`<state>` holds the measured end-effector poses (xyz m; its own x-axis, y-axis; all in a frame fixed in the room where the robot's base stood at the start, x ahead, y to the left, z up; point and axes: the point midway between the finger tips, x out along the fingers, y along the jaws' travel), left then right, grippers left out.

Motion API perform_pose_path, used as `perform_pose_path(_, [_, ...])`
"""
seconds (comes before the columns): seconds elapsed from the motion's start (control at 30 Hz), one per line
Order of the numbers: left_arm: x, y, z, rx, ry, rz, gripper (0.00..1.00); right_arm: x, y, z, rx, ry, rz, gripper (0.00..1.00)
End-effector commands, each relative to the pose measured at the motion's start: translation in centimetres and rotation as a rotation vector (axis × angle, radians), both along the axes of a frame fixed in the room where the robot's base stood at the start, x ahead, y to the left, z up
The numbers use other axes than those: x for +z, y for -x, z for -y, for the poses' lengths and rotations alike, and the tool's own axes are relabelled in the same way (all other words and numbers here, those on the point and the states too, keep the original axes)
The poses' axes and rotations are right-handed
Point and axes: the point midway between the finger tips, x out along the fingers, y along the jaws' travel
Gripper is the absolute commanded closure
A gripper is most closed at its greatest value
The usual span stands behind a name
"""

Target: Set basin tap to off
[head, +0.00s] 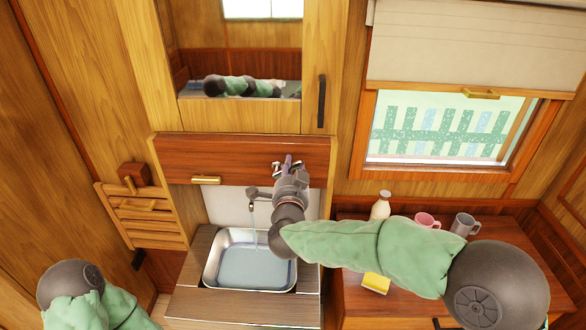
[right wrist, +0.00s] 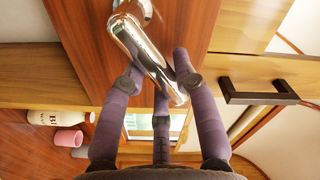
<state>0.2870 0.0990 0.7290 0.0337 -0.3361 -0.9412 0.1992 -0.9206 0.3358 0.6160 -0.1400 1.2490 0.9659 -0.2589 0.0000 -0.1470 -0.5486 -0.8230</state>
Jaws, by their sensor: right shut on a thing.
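The basin tap (head: 253,192) has a dark spout above the metal basin (head: 207,268), in the head view. A thin stream of water falls from it into the basin, which holds water. My right gripper (head: 288,164) is up at the wall above the basin, against the wooden panel. In the right wrist view its purple fingers (right wrist: 160,92) are closed around a shiny chrome bar (right wrist: 145,45), which looks like the tap's lever. In the head view my right wrist hides part of the tap. Of my left arm only links show, at the bottom left; its gripper is out of frame.
A white bottle (head: 381,206), a pink mug (head: 427,221), a grey mug (head: 464,224) and a yellow sponge (head: 376,283) are on the counter at right, near my right arm. A cupboard with a black handle (head: 321,101) is above. A wooden rack (head: 145,229) hangs left.

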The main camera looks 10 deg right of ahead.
Motion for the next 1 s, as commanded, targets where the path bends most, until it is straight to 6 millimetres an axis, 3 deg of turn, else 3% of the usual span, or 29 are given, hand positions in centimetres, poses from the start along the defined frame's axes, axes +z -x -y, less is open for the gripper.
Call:
perform_pose_path(0.27, [-2.4,0.0,0.0,0.0,0.0,0.0,0.6,-0.9,0.1,0.2,0.001,-0.098,0.027,1.0])
perform_pose_path(0.7, [-8.0,0.0,0.0,0.0,0.0,0.0,0.6,-2.7,0.2,0.6,0.001,-0.41,0.109,1.0])
perform_pose_path(1.0, [-10.2,0.0,0.0,0.0,0.0,0.0,0.6,-3.3,0.2,0.5,0.001,-0.552,0.145,1.0])
